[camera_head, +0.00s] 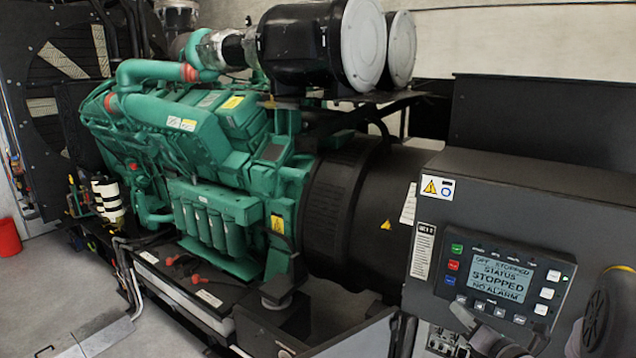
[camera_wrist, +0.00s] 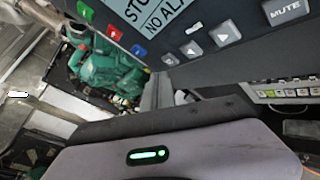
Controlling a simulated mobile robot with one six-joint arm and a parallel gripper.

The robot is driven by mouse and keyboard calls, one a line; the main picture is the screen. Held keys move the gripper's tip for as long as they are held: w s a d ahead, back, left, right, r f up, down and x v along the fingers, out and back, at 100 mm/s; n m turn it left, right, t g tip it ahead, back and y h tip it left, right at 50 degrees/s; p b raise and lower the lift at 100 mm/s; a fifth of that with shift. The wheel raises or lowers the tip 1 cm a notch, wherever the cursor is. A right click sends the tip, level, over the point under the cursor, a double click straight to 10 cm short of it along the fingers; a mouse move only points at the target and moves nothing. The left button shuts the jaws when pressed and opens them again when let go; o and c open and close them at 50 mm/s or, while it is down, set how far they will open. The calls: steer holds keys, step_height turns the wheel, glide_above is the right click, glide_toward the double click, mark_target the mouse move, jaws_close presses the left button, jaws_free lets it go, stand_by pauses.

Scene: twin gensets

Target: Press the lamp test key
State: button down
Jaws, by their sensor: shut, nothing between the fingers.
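The control panel (camera_head: 508,287) is on the dark cabinet at the right, its screen (camera_head: 497,277) reading STOPPED and NO ALARM. Green, red and blue keys (camera_head: 453,266) line its left side; pale keys line its right side and bottom. No label I can read says lamp test. The wrist view shows a MUTE key (camera_wrist: 286,10), arrow keys (camera_wrist: 226,32) and coloured keys (camera_wrist: 113,33) close up. My gripper (camera_head: 466,318) is shut and empty, low at the panel's lower left edge. Whether it touches anything is unclear. Its grey body fills the bottom of the wrist view.
The dark cabinet (camera_head: 440,228) carries a warning label (camera_head: 437,187). Connectors (camera_head: 445,340) sit under the panel. The green engine (camera_head: 205,135) with its black generator housing (camera_head: 350,215) stands to the left. A red bucket (camera_head: 8,238) is at the far left. Floor is open at lower left.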

steer(key=shift+w+d, duration=0.25)
steer(key=shift+w, duration=0.15)
steer(key=shift+w+d, duration=0.25)
steer(key=shift+w, duration=0.1)
stand_by(0.7)
steer(key=s+a+b, duration=0.2)
steer(key=s+a, duration=0.2)
steer(key=s, duration=0.2)
steer(key=shift+s+a, duration=0.2)
stand_by(0.4)
stand_by(0.4)
